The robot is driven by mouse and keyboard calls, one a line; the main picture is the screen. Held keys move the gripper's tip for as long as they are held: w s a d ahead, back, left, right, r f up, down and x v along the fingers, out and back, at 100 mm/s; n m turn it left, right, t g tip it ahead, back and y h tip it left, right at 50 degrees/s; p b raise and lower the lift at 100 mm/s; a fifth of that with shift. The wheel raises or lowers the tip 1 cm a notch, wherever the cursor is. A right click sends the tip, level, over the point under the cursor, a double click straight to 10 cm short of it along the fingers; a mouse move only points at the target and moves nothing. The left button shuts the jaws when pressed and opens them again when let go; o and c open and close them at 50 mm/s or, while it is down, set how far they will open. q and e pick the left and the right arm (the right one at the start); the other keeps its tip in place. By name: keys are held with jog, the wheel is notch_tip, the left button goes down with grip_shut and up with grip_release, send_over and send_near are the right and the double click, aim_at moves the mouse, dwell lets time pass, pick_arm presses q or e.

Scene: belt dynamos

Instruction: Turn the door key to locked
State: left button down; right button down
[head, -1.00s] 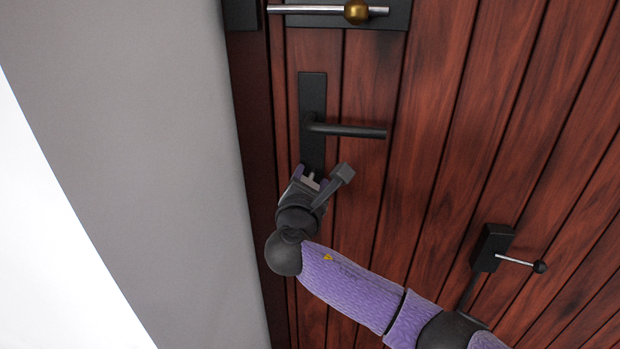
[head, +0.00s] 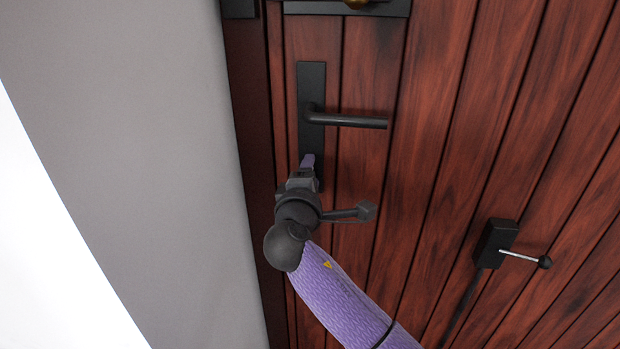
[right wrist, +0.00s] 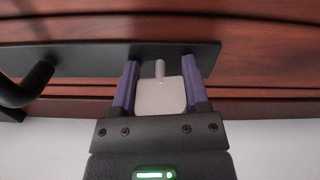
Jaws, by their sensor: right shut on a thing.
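The door key's pale, flat bow (right wrist: 160,97) shows in the right wrist view, its short shank running into the dark lock plate (right wrist: 95,57). The bow's broad side lies along the plate's length. My right gripper (right wrist: 160,80) is shut on the bow, one purple finger at each edge. In the head view my right gripper (head: 307,165) is at the lower end of the upright lock plate (head: 311,80), below the black lever handle (head: 345,121). The key is hidden there behind the gripper. My left gripper is not in view.
The reddish wooden door (head: 430,100) fills the right side, with a grey wall (head: 150,120) at left. A bolt assembly (head: 345,8) is above, cut off by the frame. A black box with a small ball-ended lever (head: 495,243) is at lower right. The lever handle is close above my gripper.

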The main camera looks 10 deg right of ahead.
jog(key=shift+f+m, duration=0.15)
jog(key=shift+m, duration=0.45)
jog(key=shift+m+b, duration=0.3)
jog(key=shift+c, duration=0.4)
grip_release()
jog(key=p+v, duration=0.1)
jog(key=v, duration=0.9)
jog(key=shift+p, duration=0.3)
